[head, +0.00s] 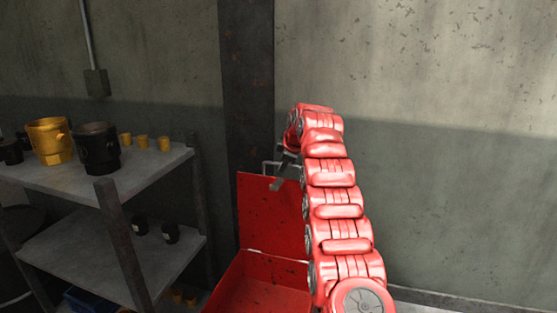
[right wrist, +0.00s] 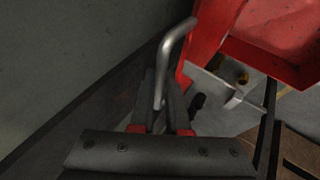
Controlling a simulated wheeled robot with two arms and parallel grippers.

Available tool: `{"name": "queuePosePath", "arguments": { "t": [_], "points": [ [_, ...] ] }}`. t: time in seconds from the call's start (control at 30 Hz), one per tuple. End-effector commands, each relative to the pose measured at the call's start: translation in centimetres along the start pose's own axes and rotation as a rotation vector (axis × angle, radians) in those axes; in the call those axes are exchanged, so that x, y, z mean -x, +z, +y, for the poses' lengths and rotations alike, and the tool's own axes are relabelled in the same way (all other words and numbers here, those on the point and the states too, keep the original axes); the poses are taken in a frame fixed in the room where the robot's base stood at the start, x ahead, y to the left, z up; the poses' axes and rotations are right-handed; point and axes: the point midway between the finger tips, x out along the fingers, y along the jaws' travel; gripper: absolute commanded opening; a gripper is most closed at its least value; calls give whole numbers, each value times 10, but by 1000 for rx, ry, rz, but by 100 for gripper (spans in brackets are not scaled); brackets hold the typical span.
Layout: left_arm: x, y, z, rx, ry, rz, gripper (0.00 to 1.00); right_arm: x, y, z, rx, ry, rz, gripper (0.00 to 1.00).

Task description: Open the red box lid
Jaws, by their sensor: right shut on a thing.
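The red box (head: 262,285) stands low at the bottom middle of the head view, and its lid (head: 268,215) is raised, standing roughly upright at the back. A grey metal handle (head: 267,166) is at the lid's top edge. My right gripper (head: 281,179) is at this handle, partly hidden by my red arm. In the right wrist view the gripper (right wrist: 162,100) is shut on the bent handle bar (right wrist: 176,42), with the red lid (right wrist: 208,32) beside it and the open box (right wrist: 270,35) beyond. My left gripper is not in view.
A metal shelf (head: 150,178) stands left of the box, carrying a yellow pot (head: 50,141), a black pot (head: 97,148) and several small yellow cups. A dark pillar (head: 246,100) and a grey wall (head: 440,180) are close behind the box.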

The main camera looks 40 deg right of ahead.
Motion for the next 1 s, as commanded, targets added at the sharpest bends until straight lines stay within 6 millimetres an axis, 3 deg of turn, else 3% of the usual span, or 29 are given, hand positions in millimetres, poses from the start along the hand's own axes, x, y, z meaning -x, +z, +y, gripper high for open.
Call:
{"name": "queuePosePath", "arguments": {
  "t": [0.53,0.57,0.7,1.0],
  "points": [
    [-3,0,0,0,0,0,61,-3,4,-3,-5,-20,-3,0],
    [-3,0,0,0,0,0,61,-3,4,-3,-5,-20,-3,17],
    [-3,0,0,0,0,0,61,-3,4,-2,-4,-17,-2,42],
    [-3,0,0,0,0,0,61,-1,4,-1,-4,-13,-1,43]
  ]
}}
